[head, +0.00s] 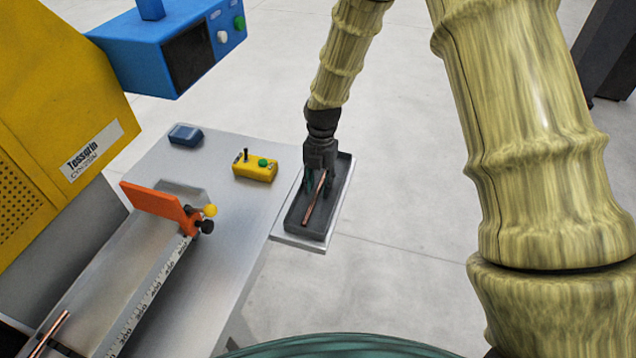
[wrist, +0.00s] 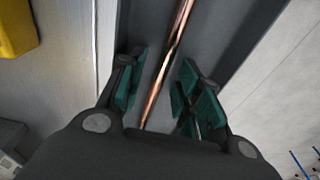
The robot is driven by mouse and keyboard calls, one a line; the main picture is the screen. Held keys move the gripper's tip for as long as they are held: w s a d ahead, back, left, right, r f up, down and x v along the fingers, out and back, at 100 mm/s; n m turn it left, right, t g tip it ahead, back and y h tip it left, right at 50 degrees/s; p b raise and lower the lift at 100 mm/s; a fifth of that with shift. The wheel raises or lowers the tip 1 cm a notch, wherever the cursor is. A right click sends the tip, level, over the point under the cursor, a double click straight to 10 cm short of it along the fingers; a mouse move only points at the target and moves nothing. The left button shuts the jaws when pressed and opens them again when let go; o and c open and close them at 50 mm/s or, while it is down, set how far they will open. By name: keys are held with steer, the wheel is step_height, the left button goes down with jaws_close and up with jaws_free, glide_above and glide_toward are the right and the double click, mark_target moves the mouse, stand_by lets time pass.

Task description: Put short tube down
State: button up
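The short copper tube (head: 312,206) lies lengthwise in the dark grey tray (head: 341,185). My gripper (head: 318,181) is down at the tray, over the tube's far part. In the wrist view, my gripper (wrist: 160,88) is open, with its green pads apart. The tube (wrist: 170,55) runs between the pads with a gap on both sides, and its near end is hidden by the gripper body. The tube appears to rest on the tray floor (wrist: 225,30).
The tray sits on a small shelf at the table's right edge. On the table (head: 215,250) are a yellow button box (head: 255,168), a blue block (head: 186,134) and an orange stop (head: 155,203) on a ruler guide. Another copper tube (head: 52,332) shows at lower left.

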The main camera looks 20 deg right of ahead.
mark_target(320, 183)
step_height(320, 183, up, 12)
steer(key=w+b, duration=0.1)
steer(key=b, duration=0.4)
steer(key=shift+w+d, duration=0.15)
steer(key=shift+d, duration=0.3)
